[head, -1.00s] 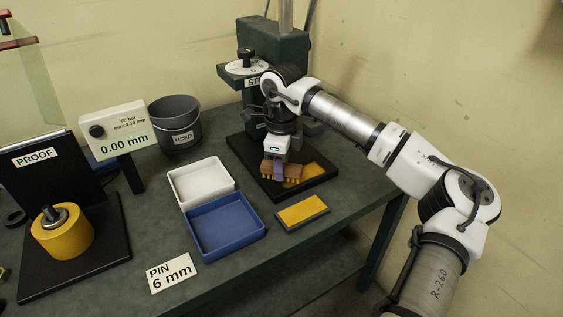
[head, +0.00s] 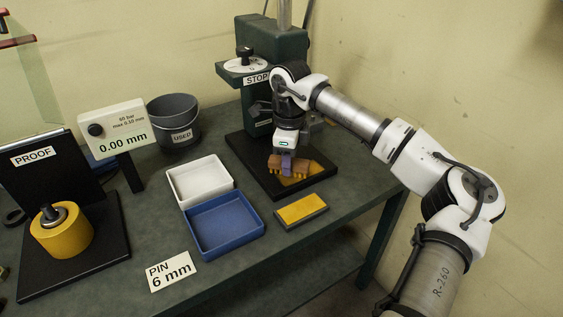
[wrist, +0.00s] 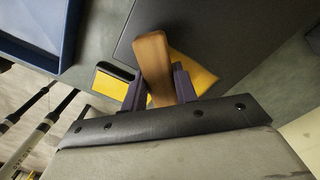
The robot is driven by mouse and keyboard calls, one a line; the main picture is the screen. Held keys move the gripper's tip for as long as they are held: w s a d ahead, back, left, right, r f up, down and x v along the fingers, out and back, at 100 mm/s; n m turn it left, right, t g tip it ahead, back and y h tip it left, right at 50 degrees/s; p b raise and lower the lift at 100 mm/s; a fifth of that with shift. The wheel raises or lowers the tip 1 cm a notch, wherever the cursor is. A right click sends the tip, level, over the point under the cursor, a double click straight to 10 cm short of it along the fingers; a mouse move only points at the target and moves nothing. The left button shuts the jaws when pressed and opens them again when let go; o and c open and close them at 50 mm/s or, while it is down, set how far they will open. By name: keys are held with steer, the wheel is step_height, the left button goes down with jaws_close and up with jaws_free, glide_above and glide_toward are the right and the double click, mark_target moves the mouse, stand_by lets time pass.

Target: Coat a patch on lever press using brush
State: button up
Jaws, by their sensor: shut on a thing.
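The green lever press (head: 288,52) stands at the back with a "STOP" label and a black base plate (head: 247,152). A yellow patch (head: 322,172) lies on that plate and also shows in the wrist view (wrist: 198,74). My gripper (head: 286,168) is shut on the brush (head: 302,164), a brown wooden block with yellow bristles. The brush's wooden part sits between the purple fingers in the wrist view (wrist: 152,62). The brush is over the patch and hides part of it. I cannot tell whether the bristles touch it.
A yellow-topped pad (head: 301,209) lies in front of the plate. A blue tray (head: 228,248) and a white tray (head: 172,186) stand to its left. A grey "USED" bucket (head: 172,125) and a gauge reading 0.00 mm (head: 113,131) are behind. A yellow cylinder (head: 62,240) is far left.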

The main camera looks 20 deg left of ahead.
mark_target(280, 163)
steer(key=shift+w+d, duration=0.5)
steer(key=shift+w, duration=0.2)
steer(key=shift+f, duration=0.15)
steer(key=shift+s+a+b, duration=0.25)
steer(key=shift+s+a, duration=0.4)
steer(key=shift+s, duration=0.2)
steer(key=shift+s+a+b, duration=0.2)
steer(key=shift+s+a, duration=0.4)
steer(key=shift+s, duration=0.2)
steer(key=shift+r+p, duration=1.85)
steer(key=shift+r, duration=1.2)
steer(key=shift+r, duration=0.1)
